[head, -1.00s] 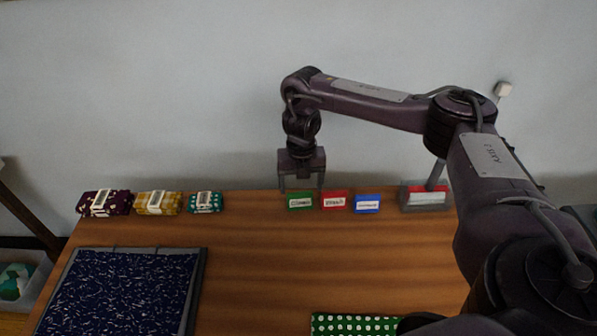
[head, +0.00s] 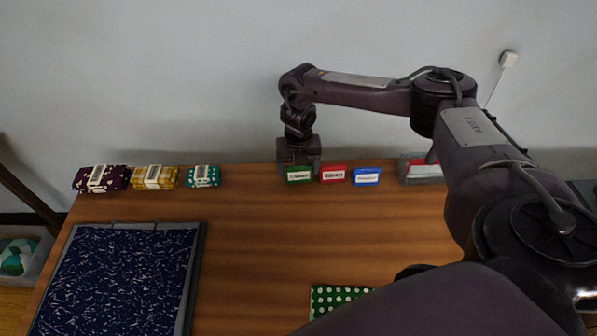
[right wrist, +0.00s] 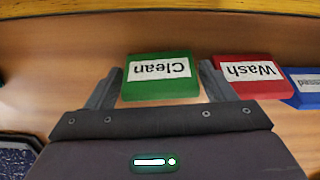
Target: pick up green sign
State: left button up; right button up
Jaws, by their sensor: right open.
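The green sign (head: 299,175) stands near the back edge of the wooden table, left of a red sign (head: 332,174) and a blue sign (head: 366,177). My right gripper (head: 299,165) is directly over and behind it, pointing down. In the right wrist view the green sign (right wrist: 160,77) reads "Clean" upside down. The open fingers of the right gripper (right wrist: 163,85) lie on either side of it, with the right finger between the green and red sign (right wrist: 247,77). I cannot tell whether the fingers touch the green sign. My left gripper is not in view.
Folded fabric bundles in purple (head: 101,178), yellow (head: 154,178) and teal (head: 202,176) lie at the back left. A dark blue speckled mat in a grey frame (head: 196,262) is at front left. Green dotted cloth (head: 335,296) lies at the front. The table's middle is clear.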

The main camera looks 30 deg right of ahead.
jog(key=c, duration=0.7)
jog(key=shift+c, duration=0.2)
jog(key=shift+r, duration=0.2)
notch_tip(320, 180, up, 5)
jog(key=shift+w+f, duration=0.1)
notch_tip(320, 180, up, 15)
jog(key=p, duration=0.4)
jog(key=shift+p, duration=0.4)
